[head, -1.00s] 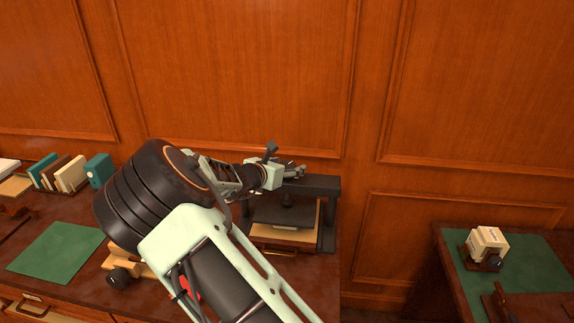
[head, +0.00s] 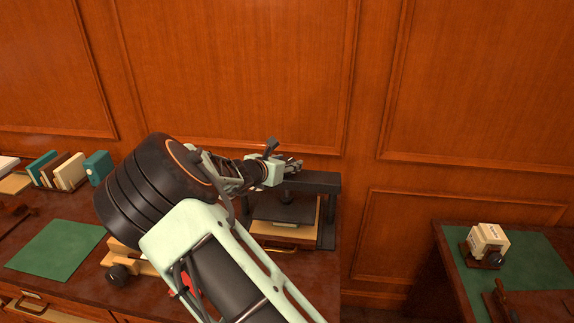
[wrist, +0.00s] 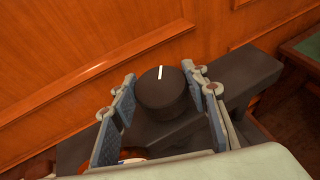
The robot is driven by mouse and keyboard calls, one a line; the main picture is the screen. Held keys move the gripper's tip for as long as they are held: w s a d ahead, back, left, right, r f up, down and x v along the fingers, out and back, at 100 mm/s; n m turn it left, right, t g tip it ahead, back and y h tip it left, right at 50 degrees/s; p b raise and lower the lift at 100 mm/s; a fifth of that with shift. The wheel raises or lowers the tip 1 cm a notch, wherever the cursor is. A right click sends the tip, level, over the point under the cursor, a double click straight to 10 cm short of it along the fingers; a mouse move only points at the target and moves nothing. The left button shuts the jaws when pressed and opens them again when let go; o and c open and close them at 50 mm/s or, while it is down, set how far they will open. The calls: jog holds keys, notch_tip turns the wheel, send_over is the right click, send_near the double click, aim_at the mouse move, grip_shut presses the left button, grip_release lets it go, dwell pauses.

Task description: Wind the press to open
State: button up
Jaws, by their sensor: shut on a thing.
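The press (head: 325,183) is a dark frame standing on the desk near its right end. Its dark plate (head: 285,211) hangs under the crossbar, above a pale wooden base or board (head: 275,231). In the wrist view, a round black knob (wrist: 162,100) with a white line on its top sits above the press's dark crossbar (wrist: 240,78). My gripper (head: 292,167) reaches over the press from the left. In the wrist view its two fingers (wrist: 168,88) are on either side of the knob, shut on it. My arm hides the press's left part.
Left on the desk (head: 60,292) are a green mat (head: 58,250), upright books (head: 70,172) and a teal box (head: 98,167). A panelled wall stands close behind. A second desk is at right.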

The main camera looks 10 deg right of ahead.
jog(key=shift+f+n+t+y+b, duration=0.3)
jog(key=shift+f+n+y+b, duration=0.2)
jog(key=shift+b, duration=2.9)
jog(key=n+t+y+b, duration=0.1)
jog(key=b, duration=0.5)
jog(key=shift+d+r, duration=0.1)
jog(key=shift+r, duration=0.1)
jog(key=n+y+b, duration=0.2)
jog(key=y+b, duration=0.1)
jog(key=b, duration=0.3)
jog(key=shift+n+t+b, duration=0.3)
jog(key=shift+n+t, duration=0.1)
jog(key=n+y+b, duration=0.1)
jog(key=b, duration=0.1)
jog(key=shift+r+y+b, duration=0.15)
jog(key=shift+y+b, duration=0.15)
jog(key=shift+b, duration=0.1)
jog(key=shift+n, duration=0.3)
jog(key=shift+n+y+b, duration=0.3)
jog(key=shift+y+b, duration=0.2)
jog(key=shift+b, duration=0.05)
jog(key=shift+n+y+b, duration=0.6)
jog(key=shift+y+b, duration=0.1)
jog(key=shift+b, duration=0.25)
